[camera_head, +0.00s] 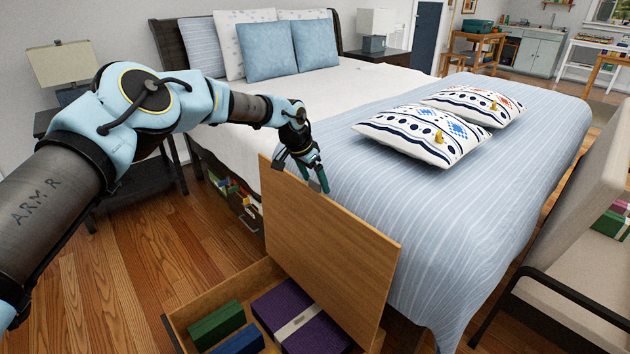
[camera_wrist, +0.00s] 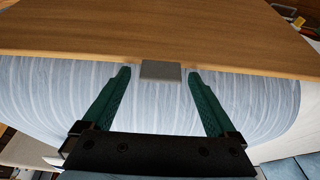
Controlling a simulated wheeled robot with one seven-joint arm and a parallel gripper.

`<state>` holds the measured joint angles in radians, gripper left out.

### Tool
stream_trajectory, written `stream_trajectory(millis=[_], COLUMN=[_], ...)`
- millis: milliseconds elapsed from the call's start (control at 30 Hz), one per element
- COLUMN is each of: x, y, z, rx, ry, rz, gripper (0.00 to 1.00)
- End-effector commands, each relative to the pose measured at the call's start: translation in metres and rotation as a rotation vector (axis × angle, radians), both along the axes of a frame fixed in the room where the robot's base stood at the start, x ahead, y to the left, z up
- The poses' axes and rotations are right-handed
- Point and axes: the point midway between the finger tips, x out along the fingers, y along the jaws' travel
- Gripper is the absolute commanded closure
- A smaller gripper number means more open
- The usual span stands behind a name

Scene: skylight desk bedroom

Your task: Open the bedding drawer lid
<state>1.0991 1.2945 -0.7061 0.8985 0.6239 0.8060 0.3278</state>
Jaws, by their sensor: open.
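The bedding drawer lid (camera_head: 325,255) is a flat wooden panel standing raised, nearly upright, against the side of the bed. Below it the wooden drawer (camera_head: 190,310) is uncovered, with boxes inside. My gripper (camera_head: 322,185) is at the lid's upper edge, fingers pointing down. In the wrist view my gripper (camera_wrist: 158,74) is open, with a green finger on either side of a small grey tab (camera_wrist: 160,71) at the edge of the lid (camera_wrist: 150,30). Gaps show between the tab and both fingertips. I cannot tell whether anything touches the lid.
The drawer holds a purple box (camera_head: 300,318), a green box (camera_head: 216,322) and a blue box (camera_head: 238,341). The bed with a blue striped cover (camera_head: 400,200) lies behind the lid. A chair (camera_head: 560,290) stands at right, a nightstand (camera_head: 135,180) at left. Wooden floor (camera_head: 120,300) is clear at front left.

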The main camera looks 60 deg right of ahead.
Motion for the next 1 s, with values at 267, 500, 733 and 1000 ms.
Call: stream_trajectory(millis=[267, 500, 733, 1000], x=[0.007, 0.012, 0.014, 0.014], y=[0.014, 0.028, 0.035, 0.035], z=[0.041, 0.081, 0.097, 0.098], rx=[-0.003, -0.003, -0.001, -0.001], ry=[-0.003, -0.002, 0.001, 0.0], rz=[0.0, 0.001, 0.001, 0.0], gripper=[0.07, 0.07, 0.07, 0.07])
